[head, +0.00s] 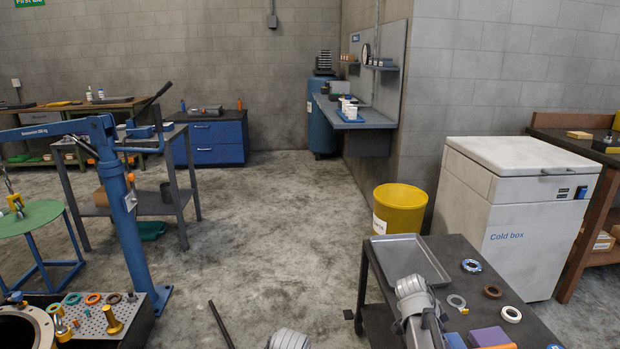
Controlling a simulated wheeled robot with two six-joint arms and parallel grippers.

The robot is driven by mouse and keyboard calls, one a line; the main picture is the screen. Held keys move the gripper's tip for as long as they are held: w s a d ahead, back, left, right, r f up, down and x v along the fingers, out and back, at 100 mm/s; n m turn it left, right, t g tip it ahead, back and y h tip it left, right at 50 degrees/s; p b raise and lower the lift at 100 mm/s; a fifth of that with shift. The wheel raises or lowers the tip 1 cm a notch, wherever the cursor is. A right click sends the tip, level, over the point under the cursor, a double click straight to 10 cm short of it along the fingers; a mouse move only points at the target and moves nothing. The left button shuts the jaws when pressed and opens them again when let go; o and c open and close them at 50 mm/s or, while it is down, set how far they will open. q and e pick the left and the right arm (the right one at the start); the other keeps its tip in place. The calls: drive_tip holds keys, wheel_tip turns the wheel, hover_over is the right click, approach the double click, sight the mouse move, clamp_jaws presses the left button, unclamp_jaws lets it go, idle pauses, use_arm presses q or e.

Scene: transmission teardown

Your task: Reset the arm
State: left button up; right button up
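Part of my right arm (415,306) rises from the bottom edge in front of the dark cart. It is a grey ribbed joint with a link below it, and no gripper fingers can be made out. A grey ribbed joint of my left arm (289,340) just shows at the bottom edge. Neither gripper is visible, so what they hold cannot be seen.
The dark cart (480,258) carries an empty grey tray (409,259), several rings and colored blocks. Behind it stand a yellow bin (399,209) and the white cold box (515,210). A blue hoist (122,205) stands left. The middle floor is mostly clear.

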drive_tip(key=shift+d+f, duration=0.25)
drive_tip(key=shift+f, duration=0.25)
drive_tip(key=shift+p+v, duration=0.55)
drive_tip(key=shift+v, duration=0.25)
drive_tip(key=w+p+v, duration=0.1)
drive_tip(key=p+v, duration=0.8)
drive_tip(key=v, duration=0.2)
drive_tip(key=b+x, duration=0.3)
drive_tip(key=x, duration=0.1)
drive_tip(key=b+x, duration=0.4)
drive_tip(key=s+b+x, duration=0.1)
drive_tip(key=b+x, duration=0.2)
drive_tip(key=x, duration=0.1)
drive_tip(key=shift+f, duration=0.1)
drive_tip(key=shift+d+f+b, duration=0.2)
drive_tip(key=shift+f+b, duration=0.2)
drive_tip(key=shift+b, duration=0.1)
drive_tip(key=w+d+r+p, duration=0.2)
drive_tip(key=w+r+p, duration=0.2)
drive_tip(key=r+p, duration=1)
drive_tip(key=shift+d+r, duration=0.15)
drive_tip(key=shift+r, duration=0.05)
drive_tip(key=shift+w, duration=0.1)
